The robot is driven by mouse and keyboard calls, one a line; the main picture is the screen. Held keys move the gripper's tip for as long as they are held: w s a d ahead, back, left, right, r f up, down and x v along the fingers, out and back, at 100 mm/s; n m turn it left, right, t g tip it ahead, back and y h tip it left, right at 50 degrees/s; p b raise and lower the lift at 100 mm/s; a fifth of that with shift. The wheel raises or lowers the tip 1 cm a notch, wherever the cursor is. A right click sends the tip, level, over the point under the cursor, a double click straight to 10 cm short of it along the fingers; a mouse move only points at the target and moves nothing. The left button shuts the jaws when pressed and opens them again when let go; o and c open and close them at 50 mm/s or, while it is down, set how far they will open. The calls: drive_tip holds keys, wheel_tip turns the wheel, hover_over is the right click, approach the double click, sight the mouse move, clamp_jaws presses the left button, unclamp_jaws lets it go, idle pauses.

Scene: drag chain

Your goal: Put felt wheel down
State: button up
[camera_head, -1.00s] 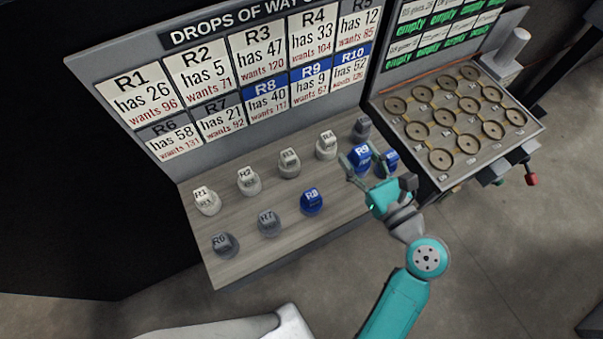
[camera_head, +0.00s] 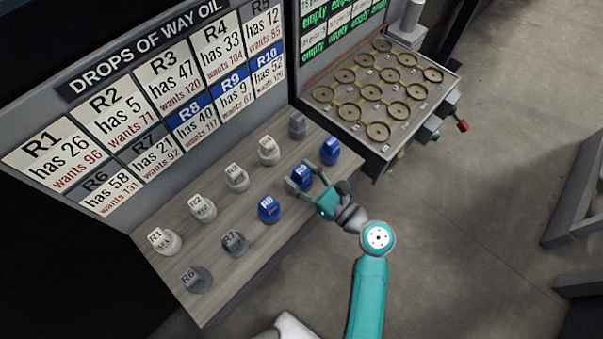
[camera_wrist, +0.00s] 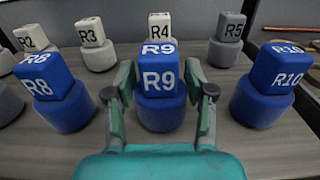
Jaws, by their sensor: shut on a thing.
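My gripper (camera_head: 306,180) is shut on the blue R9 piece (camera_head: 303,172), a block marked R9 on a round blue base. In the wrist view my gripper (camera_wrist: 160,98) has one finger on each side of the R9 piece (camera_wrist: 160,75). It is upright and appears to stand on the wooden counter (camera_head: 218,262), in line between the blue R8 piece (camera_head: 269,208) and the blue R10 piece (camera_head: 330,150). The underside of its base is hidden. I cannot identify any separate felt wheel.
Pale and grey pieces, such as R4 (camera_head: 269,150) and R7 (camera_head: 234,242), stand close around on the counter. A sign board (camera_head: 150,95) rises behind. A tray of round rings (camera_head: 405,68) lies to the right. Open floor (camera_head: 480,210) is at the right.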

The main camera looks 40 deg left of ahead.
drive_tip(key=o, duration=1.2)
drive_tip(key=shift+d, duration=0.15)
drive_tip(key=d, duration=0.7)
drive_tip(key=s+d, duration=0.1)
drive_tip(key=d, duration=0.3)
drive_tip(key=shift+d, duration=0.35)
